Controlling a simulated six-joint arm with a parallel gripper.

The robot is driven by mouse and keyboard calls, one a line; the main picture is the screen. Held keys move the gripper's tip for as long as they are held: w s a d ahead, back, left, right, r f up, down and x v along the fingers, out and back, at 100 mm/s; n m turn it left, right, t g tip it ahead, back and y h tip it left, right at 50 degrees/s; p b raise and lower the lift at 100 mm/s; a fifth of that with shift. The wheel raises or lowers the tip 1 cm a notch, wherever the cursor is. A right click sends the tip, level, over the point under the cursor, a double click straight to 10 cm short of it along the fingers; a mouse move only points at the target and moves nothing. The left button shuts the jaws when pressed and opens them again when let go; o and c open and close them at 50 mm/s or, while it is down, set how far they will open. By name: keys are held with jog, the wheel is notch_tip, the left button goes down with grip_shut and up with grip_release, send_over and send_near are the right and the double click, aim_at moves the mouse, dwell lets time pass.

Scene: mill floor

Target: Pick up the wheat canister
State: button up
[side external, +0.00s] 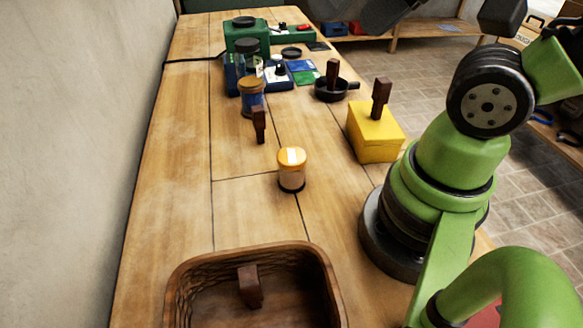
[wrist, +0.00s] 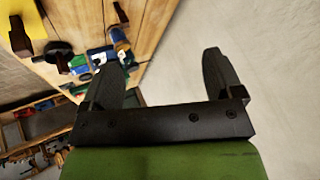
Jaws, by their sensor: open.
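A small canister with a yellow-orange lid and pale tan contents (side external: 291,172), which looks like the wheat canister, stands upright in the middle of the wooden table. I cannot make it out in the wrist view. A second canister with an orange-brown lid and blue body (side external: 251,98) stands farther back; it also shows in the wrist view (wrist: 119,40). My gripper (wrist: 162,82) is open, with nothing between its fingers. It is raised and turned so that the table lies to the left in the wrist view. In the side view, its fingers cannot be made out.
A wooden basket (side external: 178,290) with a dark brown block inside stands at the front. A yellow box (side external: 375,138) with a brown block on top is at right. A dark pan (side external: 332,92), brown block (side external: 258,124) and green machine (side external: 245,35) are farther back. A wall (side external: 75,150) borders the left.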

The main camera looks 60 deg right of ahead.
jog(key=shift+w, duration=0.1)
jog(key=n+g+h, duration=0.2)
jog(key=n+g, duration=0.5)
jog(key=n, duration=0.2)
send_over(295, 157)
notch_tip(295, 157, down, 19)
jog(key=shift+f, duration=0.2)
notch_tip(295, 157, down, 5)
jog(key=shift+r, duration=0.2)
jog(key=shift+w+f, duration=0.25)
jog(key=shift+f, duration=1.15)
jog(key=shift+w+f, duration=0.2)
jog(key=shift+f, duration=1.2)
